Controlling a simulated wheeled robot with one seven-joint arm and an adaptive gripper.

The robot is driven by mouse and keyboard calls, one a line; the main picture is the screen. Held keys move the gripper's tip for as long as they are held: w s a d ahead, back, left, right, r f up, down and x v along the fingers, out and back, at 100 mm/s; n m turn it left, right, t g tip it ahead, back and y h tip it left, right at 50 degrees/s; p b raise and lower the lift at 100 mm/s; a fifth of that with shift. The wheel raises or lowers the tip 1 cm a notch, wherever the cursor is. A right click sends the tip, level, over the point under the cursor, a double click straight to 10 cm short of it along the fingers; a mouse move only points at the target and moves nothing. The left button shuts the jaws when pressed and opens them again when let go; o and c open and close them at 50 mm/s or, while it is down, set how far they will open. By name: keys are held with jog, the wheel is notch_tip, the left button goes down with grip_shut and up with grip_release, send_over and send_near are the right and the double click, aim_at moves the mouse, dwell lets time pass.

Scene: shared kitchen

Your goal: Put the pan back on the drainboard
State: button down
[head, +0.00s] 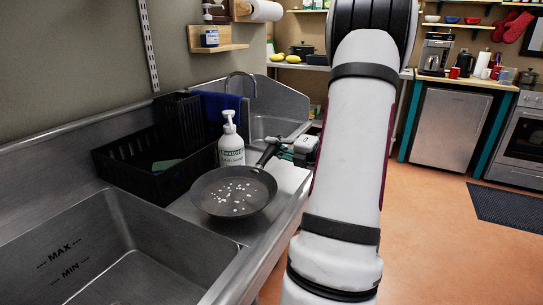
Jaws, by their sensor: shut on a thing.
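The dark frying pan (234,192), with small white specks scattered over its inside, is over the steel drainboard (290,180) between the two basins. It looks roughly level. I cannot tell whether its base touches the steel. Its handle (267,155) points up and right. My gripper (284,144) is shut on the handle's far end. My white arm hides part of the room to the right.
A white pump soap bottle (231,146) stands just behind the pan. A black dish rack (140,158) is to its left. An empty sink basin (110,255) is at front left; another basin (268,128) lies behind the bottle.

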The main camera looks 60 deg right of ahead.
jog(key=shift+w+d+f, duration=0.15)
jog(key=shift+w+d, duration=0.8)
jog(key=shift+d, duration=0.25)
jog(key=shift+w+d+f, duration=0.15)
jog(key=shift+d+f, duration=0.05)
jog(key=shift+f, duration=0.05)
jog(key=shift+f+b, duration=0.7)
jog(key=shift+f, duration=0.8)
jog(key=shift+f, duration=0.15)
jog(key=c, duration=1.5)
grip_release()
